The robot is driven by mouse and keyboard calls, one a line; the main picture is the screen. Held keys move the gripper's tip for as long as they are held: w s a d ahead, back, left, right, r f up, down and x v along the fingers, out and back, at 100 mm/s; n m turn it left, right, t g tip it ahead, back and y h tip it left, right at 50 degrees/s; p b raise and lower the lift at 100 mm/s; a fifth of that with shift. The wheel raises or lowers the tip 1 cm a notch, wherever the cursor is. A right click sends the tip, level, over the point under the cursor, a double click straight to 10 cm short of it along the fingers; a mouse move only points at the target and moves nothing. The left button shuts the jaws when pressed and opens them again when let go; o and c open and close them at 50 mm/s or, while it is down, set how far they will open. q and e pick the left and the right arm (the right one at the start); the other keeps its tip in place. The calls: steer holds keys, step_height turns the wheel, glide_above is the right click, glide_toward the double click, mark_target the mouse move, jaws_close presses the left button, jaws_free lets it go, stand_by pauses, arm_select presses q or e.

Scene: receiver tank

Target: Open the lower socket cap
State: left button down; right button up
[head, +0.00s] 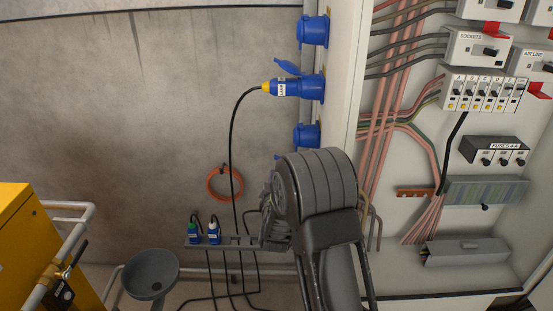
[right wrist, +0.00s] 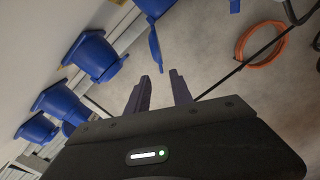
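The upper socket (head: 313,31) looks capped. My right gripper (head: 267,195) is below and left of the lower socket, partly hidden by my wrist. In the right wrist view its fingers (right wrist: 159,76) are apart and empty; several blue sockets (right wrist: 95,55) lie to their left. My left gripper is out of view.
A small rack (head: 240,241) holds two plugs at the lower left. An orange hose coil (head: 224,184) hangs on the concrete wall, with a black cable (head: 232,130) in front. A funnel (head: 150,272) and yellow cabinet (head: 25,235) stand at lower left. The electrical panel (head: 400,200) is right.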

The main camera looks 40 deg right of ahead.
steer(key=shift+f, duration=0.1)
steer(key=p+x, duration=0.1)
steer(key=x, duration=0.7)
steer(key=shift+c, duration=0.5)
jaws_close()
stand_by(1.0)
